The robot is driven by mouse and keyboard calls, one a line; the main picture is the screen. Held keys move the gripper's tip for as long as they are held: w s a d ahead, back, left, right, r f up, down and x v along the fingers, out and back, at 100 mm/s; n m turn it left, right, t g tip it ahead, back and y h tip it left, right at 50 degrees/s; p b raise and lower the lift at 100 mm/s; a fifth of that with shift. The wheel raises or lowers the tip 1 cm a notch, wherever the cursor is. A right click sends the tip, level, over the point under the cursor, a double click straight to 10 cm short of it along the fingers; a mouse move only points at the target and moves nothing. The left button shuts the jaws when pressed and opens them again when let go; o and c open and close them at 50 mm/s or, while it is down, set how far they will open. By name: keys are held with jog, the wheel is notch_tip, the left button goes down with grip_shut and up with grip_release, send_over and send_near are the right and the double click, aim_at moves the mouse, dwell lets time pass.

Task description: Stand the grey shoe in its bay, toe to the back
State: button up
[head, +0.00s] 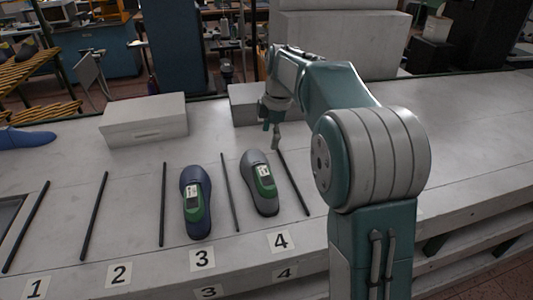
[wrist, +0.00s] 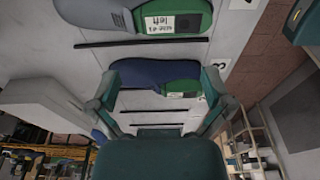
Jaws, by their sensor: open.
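The grey shoe (head: 268,207) is in bay 4, sole down, between two black divider bars and apart from both. Its green ankle part with a white label faces up. Its toe seems to point to the back, away from the number card. It also shows at the top of the wrist view (wrist: 90,12), cut off by the frame edge, green part toward the front. My gripper (head: 276,143) is open and empty, above the bench just behind the grey shoe. In the wrist view its two fingers (wrist: 160,75) are spread apart, with nothing held between them.
A blue shoe (head: 199,231) stands in bay 3, left of the grey one. Bays 1 and 2 look empty. Black bars (head: 163,205) separate the bays. A grey box (head: 145,125) and another block (head: 243,100) stand behind. Another blue shoe (head: 25,138) lies far left.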

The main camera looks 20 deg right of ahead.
jog(key=s+r+m+t, duration=0.1)
jog(key=s+r+m, duration=0.15)
jog(key=s, duration=0.35)
jog(key=s+a+r+m+t+h, duration=0.1)
jog(key=s+m, duration=0.3)
jog(key=s, duration=0.1)
jog(key=s+r+m+t, duration=0.1)
jog(key=s+r+m, duration=0.15)
jog(key=s, duration=0.35)
jog(key=s+f+m+t, duration=0.1)
jog(key=s+f+m, duration=0.2)
jog(key=s, duration=0.3)
jog(key=s+f+m+t, duration=0.1)
jog(key=s+f+m, duration=0.2)
jog(key=s+m, duration=0.3)
jog(key=shift+s+a+f+t+h, duration=0.3)
jog(key=shift+s+f+h, duration=0.1)
jog(key=shift+s, duration=0.2)
